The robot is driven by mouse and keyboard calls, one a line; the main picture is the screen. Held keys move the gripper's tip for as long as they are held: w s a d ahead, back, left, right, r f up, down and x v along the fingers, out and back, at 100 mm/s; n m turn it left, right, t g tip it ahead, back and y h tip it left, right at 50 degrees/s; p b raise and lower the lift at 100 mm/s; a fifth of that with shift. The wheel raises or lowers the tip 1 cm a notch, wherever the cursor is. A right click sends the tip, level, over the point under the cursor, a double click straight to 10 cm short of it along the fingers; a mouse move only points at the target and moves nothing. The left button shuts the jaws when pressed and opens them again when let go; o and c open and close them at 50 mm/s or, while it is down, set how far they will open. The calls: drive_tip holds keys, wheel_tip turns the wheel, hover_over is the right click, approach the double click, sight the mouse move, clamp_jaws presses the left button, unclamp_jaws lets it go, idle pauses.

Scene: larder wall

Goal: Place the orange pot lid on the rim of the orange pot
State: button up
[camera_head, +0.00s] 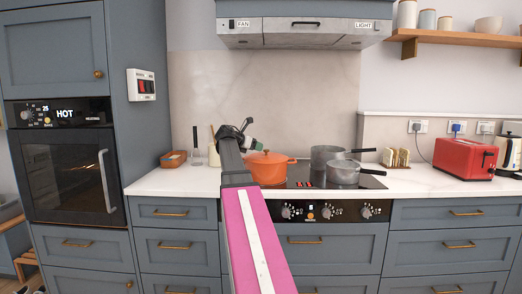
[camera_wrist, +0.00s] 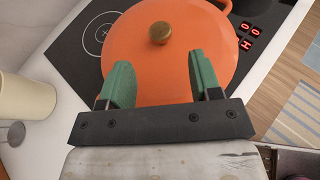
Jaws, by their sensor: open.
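The orange pot (camera_head: 269,174) stands on the left part of the black hob. The orange pot lid (camera_wrist: 165,70) lies over the top of the pot and looks level, with its round brass knob (camera_wrist: 159,33) up. The lid also shows in the head view (camera_head: 273,157). My gripper (camera_wrist: 160,75) is open, with its green fingers apart and nothing between them. It is above the near side of the lid, short of the knob. In the head view my gripper (camera_head: 255,144) is at the pot's upper left. My arm hides part of the pot's left side.
Two grey pots, one behind (camera_head: 325,157) and one in front (camera_head: 343,173), stand right of the orange pot. A toast rack (camera_head: 395,158) and red toaster (camera_head: 465,158) are farther right. A cream container (camera_wrist: 22,97) is left in the wrist view. The hood (camera_head: 303,33) hangs above.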

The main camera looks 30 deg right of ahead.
drive_tip(key=v, duration=0.5)
drive_tip(key=shift+a, duration=0.1)
idle(0.4)
